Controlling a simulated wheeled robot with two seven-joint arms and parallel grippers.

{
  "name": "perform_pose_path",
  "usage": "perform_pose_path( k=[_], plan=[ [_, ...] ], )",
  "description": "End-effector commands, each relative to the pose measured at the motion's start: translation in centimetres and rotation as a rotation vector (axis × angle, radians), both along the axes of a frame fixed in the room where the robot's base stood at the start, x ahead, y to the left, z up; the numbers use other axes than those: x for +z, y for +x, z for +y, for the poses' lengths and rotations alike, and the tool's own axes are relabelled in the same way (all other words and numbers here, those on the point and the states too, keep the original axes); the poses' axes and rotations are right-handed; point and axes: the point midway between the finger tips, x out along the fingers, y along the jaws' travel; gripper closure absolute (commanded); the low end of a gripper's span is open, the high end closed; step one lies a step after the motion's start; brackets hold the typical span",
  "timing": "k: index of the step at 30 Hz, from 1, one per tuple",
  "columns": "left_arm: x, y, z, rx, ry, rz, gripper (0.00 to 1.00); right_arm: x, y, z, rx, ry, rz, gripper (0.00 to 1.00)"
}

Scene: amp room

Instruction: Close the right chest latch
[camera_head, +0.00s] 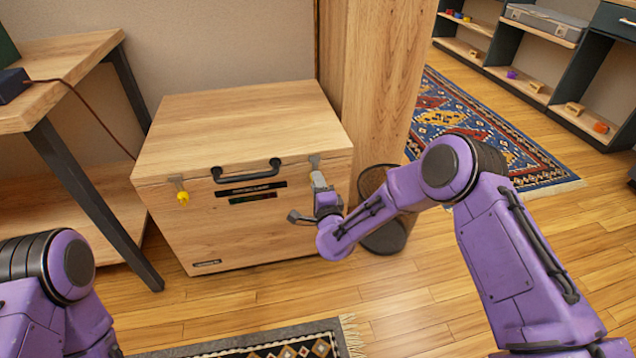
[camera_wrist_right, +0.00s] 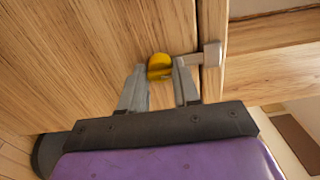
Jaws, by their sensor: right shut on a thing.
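The wooden chest (camera_head: 240,225) stands on the floor with its lid (camera_head: 240,120) down. Its right latch (camera_head: 314,160) is a small metal piece at the lid's front edge, mostly hidden by my right gripper (camera_head: 319,182). In the right wrist view the latch plate (camera_wrist_right: 211,53) sits at the lid seam, and its yellow knob (camera_wrist_right: 160,66) is between the fingertips of my right gripper (camera_wrist_right: 158,76), which is shut on it. The left latch (camera_head: 181,190) hangs on the chest front with its yellow knob showing. My left gripper is out of view.
A black handle (camera_head: 247,173) is on the chest front. A wire bin (camera_head: 388,235) stands right of the chest beside a wooden post (camera_head: 375,80). A wooden desk (camera_head: 60,75) with dark legs is at left. A patterned rug (camera_head: 290,346) lies in front.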

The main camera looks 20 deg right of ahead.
Motion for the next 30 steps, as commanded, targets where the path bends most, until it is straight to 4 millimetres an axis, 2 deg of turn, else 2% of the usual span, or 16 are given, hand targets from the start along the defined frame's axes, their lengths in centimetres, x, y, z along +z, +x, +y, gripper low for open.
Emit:
perform_pose_path(
  k=[20,21,22,23,30],
  plan=[
    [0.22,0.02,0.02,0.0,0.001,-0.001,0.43,-0.17,-0.09,0.04,0.001,-0.055,0.006,0.99],
    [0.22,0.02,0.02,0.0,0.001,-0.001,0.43,-0.17,-0.09,0.04,0.001,-0.055,0.005,0.56],
    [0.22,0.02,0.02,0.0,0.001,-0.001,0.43,-0.16,-0.08,0.04,0.001,-0.055,0.005,0.46],
    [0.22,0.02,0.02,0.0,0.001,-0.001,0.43,-0.15,-0.08,0.04,0.001,-0.055,0.005,0.43],
    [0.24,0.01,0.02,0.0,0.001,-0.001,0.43,-0.07,-0.05,0.03,0.001,-0.054,0.003,0.43]
  ],
)
